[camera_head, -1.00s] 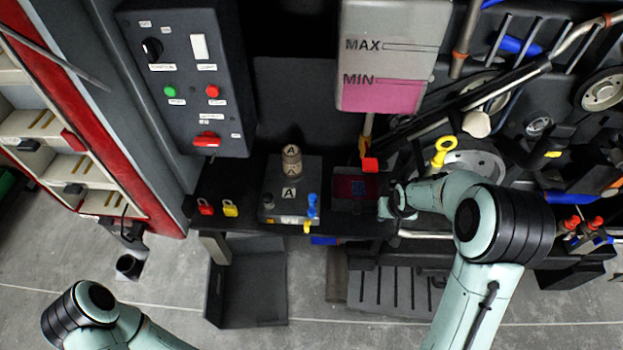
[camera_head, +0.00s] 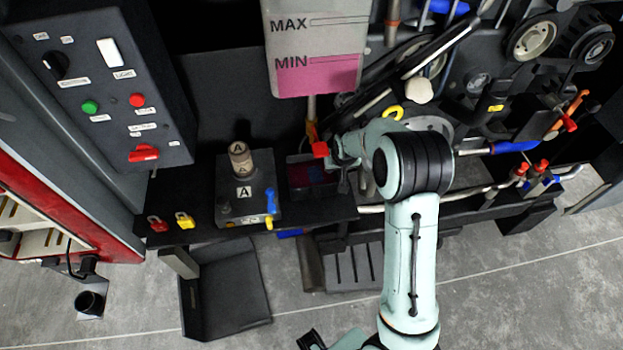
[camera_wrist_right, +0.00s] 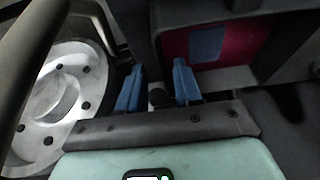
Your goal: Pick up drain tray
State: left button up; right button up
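A small dark tray (camera_head: 299,160) with a pink-red inside and a blue patch sits on the dark shelf, below the red valve (camera_head: 320,149). I take it for the drain tray. In the right wrist view its dark wall (camera_wrist_right: 175,20) and red inside lie just beyond my fingers. My right gripper (camera_head: 345,175) is at the tray's right side. In the wrist view its two blue fingers (camera_wrist_right: 158,92) are apart, with a small dark round part showing between them; contact is unclear. The right arm hides part of the tray's surroundings. My left gripper cannot be made out.
A grey box marked A (camera_head: 230,208) stands left of the tray, with red (camera_head: 157,224) and yellow (camera_head: 185,220) padlocks further left. A tank of pink liquid (camera_head: 318,75) hangs above. A large open black bin (camera_head: 225,290) is on the floor below.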

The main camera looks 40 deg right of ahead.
aim_at(333, 178)
jog(key=x, duration=0.5)
jog(key=shift+w, duration=0.1)
jog(key=shift+f, duration=0.2)
dwell(0.5)
grip_shut()
jog(key=shift+a, duration=0.1)
dwell(1.3)
jog(key=shift+r, duration=0.1)
